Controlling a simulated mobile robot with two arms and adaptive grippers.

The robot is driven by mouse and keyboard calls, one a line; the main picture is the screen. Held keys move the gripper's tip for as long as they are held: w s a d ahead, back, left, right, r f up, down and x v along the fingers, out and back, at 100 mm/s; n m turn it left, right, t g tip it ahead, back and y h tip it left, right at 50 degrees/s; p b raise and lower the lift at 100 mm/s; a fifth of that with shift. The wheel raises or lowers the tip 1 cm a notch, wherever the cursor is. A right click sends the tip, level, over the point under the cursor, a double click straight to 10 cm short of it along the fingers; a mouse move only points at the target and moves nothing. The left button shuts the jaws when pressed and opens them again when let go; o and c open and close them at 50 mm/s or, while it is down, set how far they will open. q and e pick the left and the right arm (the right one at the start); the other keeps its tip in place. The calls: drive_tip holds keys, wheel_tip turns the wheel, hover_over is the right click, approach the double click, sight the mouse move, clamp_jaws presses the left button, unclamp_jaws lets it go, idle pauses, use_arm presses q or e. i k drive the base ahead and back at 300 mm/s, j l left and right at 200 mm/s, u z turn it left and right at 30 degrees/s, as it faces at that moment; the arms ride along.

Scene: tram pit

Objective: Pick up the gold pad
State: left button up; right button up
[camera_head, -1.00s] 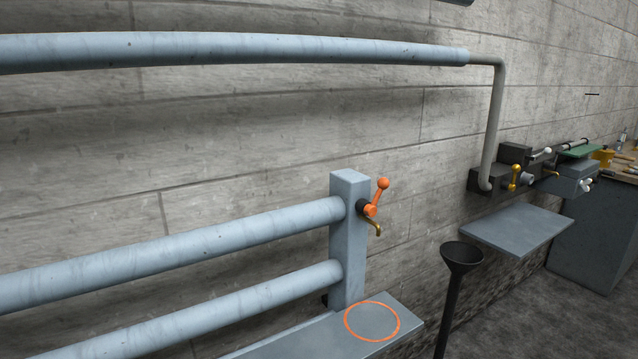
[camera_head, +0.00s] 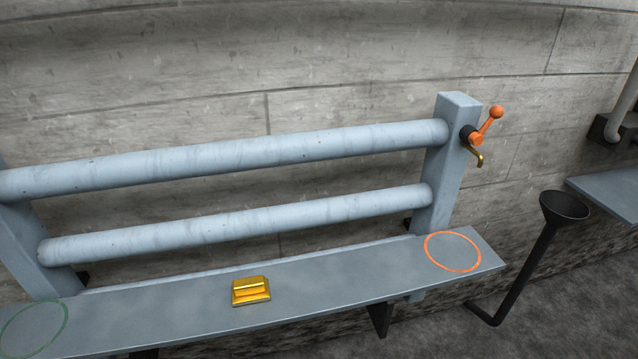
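The gold pad (camera_head: 251,292) lies on a long grey-blue shelf (camera_head: 340,288) in the head view, a little left of the middle. It is a small shiny block with a raised ridge on top. It lies between a green ring (camera_head: 34,330) at the shelf's left end and an orange ring (camera_head: 453,251) at its right end. Nothing covers the pad. Neither of my grippers shows in the head view.
Two pipes (camera_head: 230,166) run above the shelf between posts (camera_head: 443,165). An orange-handled tap (camera_head: 487,127) sticks out at the right post. A black funnel on a stand (camera_head: 565,207) is right of the shelf. The shelf around the pad is clear.

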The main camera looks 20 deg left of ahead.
sight(257, 289)
drive_tip(key=u, duration=1)
